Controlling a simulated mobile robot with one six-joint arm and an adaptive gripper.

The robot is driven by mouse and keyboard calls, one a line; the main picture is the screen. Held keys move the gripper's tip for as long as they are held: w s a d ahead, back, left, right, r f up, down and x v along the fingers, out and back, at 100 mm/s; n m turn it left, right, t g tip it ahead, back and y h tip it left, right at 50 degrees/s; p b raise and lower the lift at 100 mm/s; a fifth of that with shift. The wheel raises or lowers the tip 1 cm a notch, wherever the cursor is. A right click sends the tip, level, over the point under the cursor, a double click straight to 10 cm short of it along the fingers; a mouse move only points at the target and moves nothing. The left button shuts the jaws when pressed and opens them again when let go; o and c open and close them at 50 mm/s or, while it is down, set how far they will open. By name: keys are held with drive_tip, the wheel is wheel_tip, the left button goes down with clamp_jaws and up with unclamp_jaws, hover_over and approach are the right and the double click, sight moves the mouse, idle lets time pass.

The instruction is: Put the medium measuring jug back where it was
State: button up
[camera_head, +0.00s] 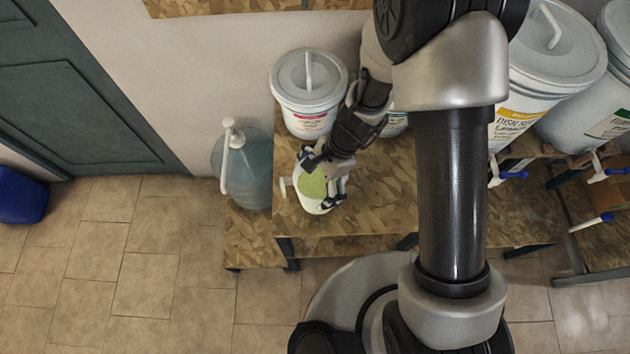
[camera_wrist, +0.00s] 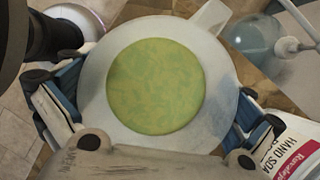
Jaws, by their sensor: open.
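A white measuring jug (camera_head: 313,190) with yellow-green contents stands at the left end of the wooden bench, near its front edge. My gripper (camera_head: 328,180) is over it, with its fingers on either side of the jug. In the wrist view the jug (camera_wrist: 155,85) is seen from above, and its handle sticks out at the upper right. The open fingers of my gripper (camera_wrist: 150,125) flank the rim there. I cannot tell whether the fingers touch the jug.
A white hand soap drum (camera_head: 309,95) stands on the bench behind the jug. A translucent blue bottle with a pump (camera_head: 245,170) stands to the left. Larger drums (camera_head: 550,70) with taps stand at the right.

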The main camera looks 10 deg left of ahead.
drive_tip(key=shift+r, duration=0.1)
drive_tip(key=p+v, duration=0.4)
drive_tip(key=v, duration=0.8)
drive_tip(key=shift+r, duration=0.15)
drive_tip(key=s+d+r+n+t, duration=0.1)
drive_tip(key=d+r+n, duration=0.15)
drive_tip(key=r, duration=0.35)
drive_tip(key=s+d+r+n+t+h, duration=0.1)
drive_tip(key=d+r, duration=0.2)
drive_tip(key=r, duration=0.2)
drive_tip(key=d+r+n+t, duration=0.1)
drive_tip(key=d+r+n, duration=0.15)
drive_tip(key=r, duration=0.35)
drive_tip(key=s+d+r+n+t+h, duration=0.2)
drive_tip(key=s+d+r+n+t, duration=0.2)
drive_tip(key=s+d+r, duration=0.4)
drive_tip(key=shift+s+d+r+n+h, duration=0.3)
drive_tip(key=shift+s+d+n, duration=0.1)
drive_tip(key=shift+s+d, duration=0.4)
drive_tip(key=shift+f, duration=0.1)
wheel_tip(320, 180, down, 6)
drive_tip(key=b, duration=0.6)
drive_tip(key=shift+f, duration=0.15)
